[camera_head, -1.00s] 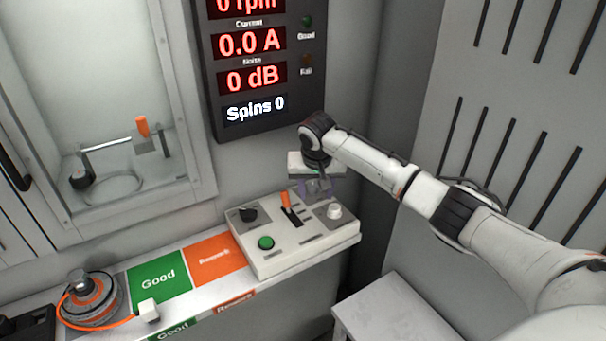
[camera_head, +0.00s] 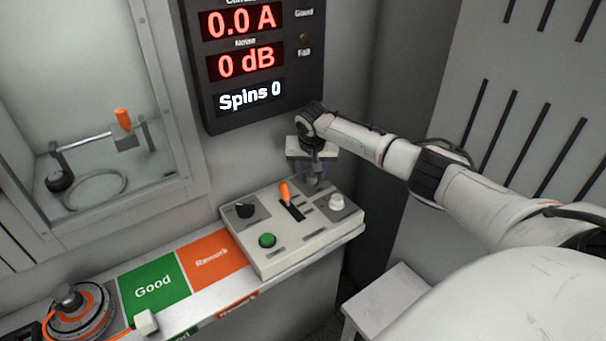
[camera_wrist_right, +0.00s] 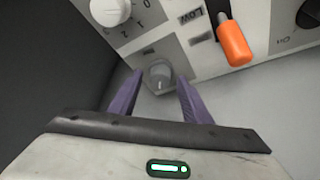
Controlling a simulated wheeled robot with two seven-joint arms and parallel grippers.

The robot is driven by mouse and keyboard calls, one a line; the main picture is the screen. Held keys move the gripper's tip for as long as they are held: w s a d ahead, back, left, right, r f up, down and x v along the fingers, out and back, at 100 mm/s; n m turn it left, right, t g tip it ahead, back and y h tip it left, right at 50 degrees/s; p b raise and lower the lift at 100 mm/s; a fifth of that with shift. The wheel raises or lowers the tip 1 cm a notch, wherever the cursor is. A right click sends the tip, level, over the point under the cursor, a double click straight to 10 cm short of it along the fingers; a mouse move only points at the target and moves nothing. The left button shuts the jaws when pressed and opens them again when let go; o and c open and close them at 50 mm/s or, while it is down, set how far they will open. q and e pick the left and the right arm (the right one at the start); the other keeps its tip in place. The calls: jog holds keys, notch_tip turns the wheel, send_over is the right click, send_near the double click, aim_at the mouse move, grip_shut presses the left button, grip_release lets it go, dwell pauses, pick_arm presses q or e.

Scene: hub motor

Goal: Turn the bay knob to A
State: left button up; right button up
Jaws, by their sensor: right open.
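The control box (camera_head: 285,258) stands on the ledge. In the right wrist view a small grey knob (camera_wrist_right: 159,74) sits at the box's edge, between my two purple fingers, with a label too small to read. I cannot tell for certain that it is the bay knob. My right gripper (camera_head: 312,176) is open and hangs over the back of the box, hiding that spot in the head view. In the wrist view its fingers (camera_wrist_right: 155,90) stand apart on either side of the grey knob, with no clear contact. My left gripper is not in view.
The box also carries a black knob (camera_head: 244,210), an orange lever (camera_head: 284,192), a white numbered knob (camera_head: 337,201) and a green button (camera_head: 267,240). The lever (camera_wrist_right: 233,42) is near my fingers. A motor (camera_head: 78,312) lies left of the Good mat (camera_head: 153,288). A display (camera_head: 250,60) hangs behind.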

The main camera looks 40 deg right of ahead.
jog(key=shift+d+f, duration=0.1)
jog(key=shift+f, duration=0.15)
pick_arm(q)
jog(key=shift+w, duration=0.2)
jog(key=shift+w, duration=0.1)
pick_arm(e)
jog(key=c, duration=1)
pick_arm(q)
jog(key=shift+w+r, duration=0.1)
